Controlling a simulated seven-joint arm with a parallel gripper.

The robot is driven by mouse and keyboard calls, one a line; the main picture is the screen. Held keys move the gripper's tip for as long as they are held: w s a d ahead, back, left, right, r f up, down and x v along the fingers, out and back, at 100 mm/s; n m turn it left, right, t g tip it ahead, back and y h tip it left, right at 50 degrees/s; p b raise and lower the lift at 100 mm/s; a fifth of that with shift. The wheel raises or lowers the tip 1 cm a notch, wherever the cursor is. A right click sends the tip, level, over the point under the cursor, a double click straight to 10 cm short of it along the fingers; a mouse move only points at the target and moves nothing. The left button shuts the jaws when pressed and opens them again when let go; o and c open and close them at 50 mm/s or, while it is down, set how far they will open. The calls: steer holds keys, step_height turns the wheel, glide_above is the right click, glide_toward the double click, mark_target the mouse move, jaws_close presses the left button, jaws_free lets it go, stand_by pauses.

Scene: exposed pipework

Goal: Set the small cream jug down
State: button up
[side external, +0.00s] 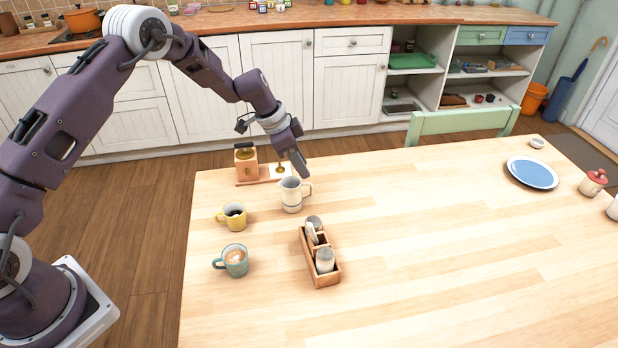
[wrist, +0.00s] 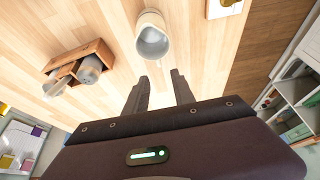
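The small cream jug (side external: 291,195) stands upright on the wooden table, its handle to the right in the side view. It also shows in the wrist view (wrist: 152,40), where I look into its open, pale grey-looking mouth. My gripper (side external: 302,170) is just above and behind the jug in the side view. In the wrist view my gripper (wrist: 158,84) has its two fingers apart with nothing between them. The jug lies beyond the fingertips, apparently apart from them.
A yellow mug (side external: 232,217) and a teal cup of coffee (side external: 232,261) stand left of the jug. A wooden caddy (side external: 325,275) with jars is in front. A copper-coloured box (side external: 246,165) stands behind left. A blue plate (side external: 532,173) lies far right; the table's middle is clear.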

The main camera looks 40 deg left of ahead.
steer(key=shift+s+a+r, duration=0.1)
steer(key=shift+s+r, duration=0.1)
steer(key=shift+r, duration=0.5)
steer(key=s+d+r+n+t+y, duration=0.1)
steer(key=s+r+n, duration=0.1)
steer(key=s+r, duration=0.9)
steer(key=s+d+r+n, duration=0.2)
steer(key=s+r, duration=0.6)
steer(key=r, duration=0.5)
steer(key=s+a+n+y, duration=0.1)
steer(key=s+n, duration=0.1)
steer(key=s, duration=0.9)
steer(key=s+a+n+t+y, duration=0.1)
steer(key=s+a+n, duration=0.1)
steer(key=s, duration=0.9)
steer(key=shift+r+n, duration=0.15)
steer(key=shift+n, duration=0.35)
